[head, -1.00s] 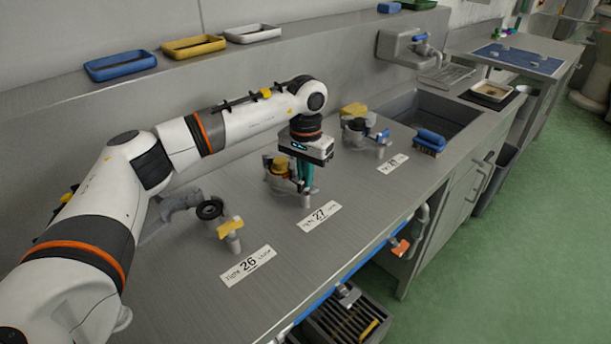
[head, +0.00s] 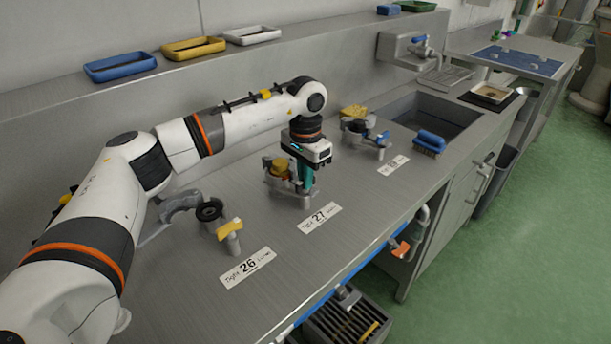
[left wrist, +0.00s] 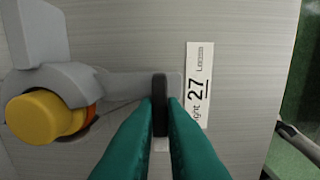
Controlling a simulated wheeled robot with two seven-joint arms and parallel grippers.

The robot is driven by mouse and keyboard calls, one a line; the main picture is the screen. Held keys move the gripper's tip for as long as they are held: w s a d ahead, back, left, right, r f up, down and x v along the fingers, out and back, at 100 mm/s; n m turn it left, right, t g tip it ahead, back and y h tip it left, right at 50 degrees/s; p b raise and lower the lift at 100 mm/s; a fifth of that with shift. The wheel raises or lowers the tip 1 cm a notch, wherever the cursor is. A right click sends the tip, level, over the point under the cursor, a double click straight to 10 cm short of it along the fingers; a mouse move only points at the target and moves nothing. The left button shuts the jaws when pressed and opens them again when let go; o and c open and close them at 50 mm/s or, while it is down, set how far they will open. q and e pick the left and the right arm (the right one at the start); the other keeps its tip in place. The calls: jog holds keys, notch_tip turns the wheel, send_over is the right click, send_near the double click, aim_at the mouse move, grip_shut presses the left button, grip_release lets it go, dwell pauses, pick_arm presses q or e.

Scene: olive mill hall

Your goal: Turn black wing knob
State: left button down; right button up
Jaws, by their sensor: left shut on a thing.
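The black wing knob (left wrist: 159,92) shows edge-on in the left wrist view, at the end of a grey clamp arm (left wrist: 128,85) beside the label 27 (left wrist: 198,85). My left gripper (left wrist: 163,112) has its teal fingers on both sides of the knob and is shut on it. In the head view the left gripper (head: 306,178) points down over the middle clamp (head: 276,180), and its fingers hide the knob there. A yellow round part (left wrist: 42,117) sits in the clamp. The right gripper is in neither view.
A clamp with a yellow wing knob (head: 230,228) stands by label 26 (head: 247,267). Another clamp with a blue wing knob (head: 382,137) stands farther right. A blue brush (head: 430,142) lies near the sink (head: 405,112).

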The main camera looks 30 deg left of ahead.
pick_arm(q)
jog(key=c, duration=1.5)
grip_release()
jog(key=shift+r, duration=0.1)
jog(key=shift+r, duration=0.1)
notch_tip(320, 180, up, 12)
jog(key=shift+f+b, duration=0.1)
jog(key=shift+b, duration=0.25)
